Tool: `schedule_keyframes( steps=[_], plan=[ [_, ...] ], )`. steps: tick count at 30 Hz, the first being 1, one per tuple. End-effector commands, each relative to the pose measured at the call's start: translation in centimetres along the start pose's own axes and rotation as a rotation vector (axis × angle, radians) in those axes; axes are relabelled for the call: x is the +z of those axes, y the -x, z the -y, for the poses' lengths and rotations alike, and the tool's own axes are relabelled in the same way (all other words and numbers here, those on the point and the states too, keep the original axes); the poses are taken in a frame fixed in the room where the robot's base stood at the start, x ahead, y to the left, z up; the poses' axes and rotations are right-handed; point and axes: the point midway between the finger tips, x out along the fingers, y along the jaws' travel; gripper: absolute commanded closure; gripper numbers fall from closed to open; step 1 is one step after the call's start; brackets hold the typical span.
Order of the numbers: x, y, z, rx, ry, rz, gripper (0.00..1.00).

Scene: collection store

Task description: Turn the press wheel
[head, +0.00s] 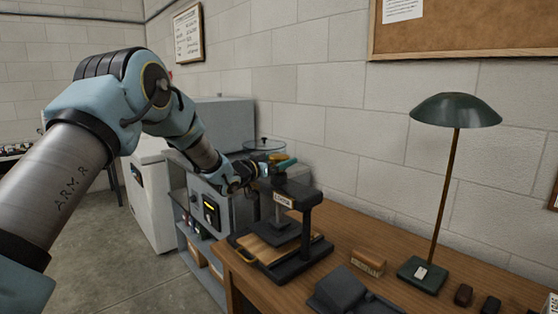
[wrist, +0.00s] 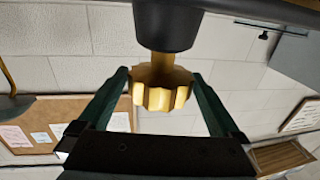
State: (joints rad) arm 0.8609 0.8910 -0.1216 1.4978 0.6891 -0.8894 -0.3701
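The press (head: 312,222) is a dark frame with a label, standing on the left end of the wooden bench. The press wheel (wrist: 163,92) is a scalloped brass knob on a brass stem, seen in the wrist view against a dark cylinder (wrist: 168,25). My gripper (head: 285,164) is at the top of the press. In the wrist view, the dark green fingers of my gripper (wrist: 161,84) lie on both sides of the wheel, seemingly touching its rim.
A lamp (head: 455,112), a wooden block (head: 368,263) and a dark object (head: 345,294) stand on the bench (head: 410,285) right of the press. Grey equipment (head: 225,122) and a white cabinet (head: 150,200) are to the left. Open floor (head: 110,265) lies at lower left.

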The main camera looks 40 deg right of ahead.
Motion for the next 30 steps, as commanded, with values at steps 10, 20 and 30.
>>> schedule_keyframes(
  steps=[10, 20, 30],
  plan=[
    [-0.01, 0.02, 0.0, 0.0, 0.0, 0.0, 0.41],
    [-0.02, 0.03, 0.01, 0.0, 0.0, 0.0, 0.75],
    [-0.11, 0.03, 0.25, 0.126, -0.002, -0.003, 0.75]
  ],
)
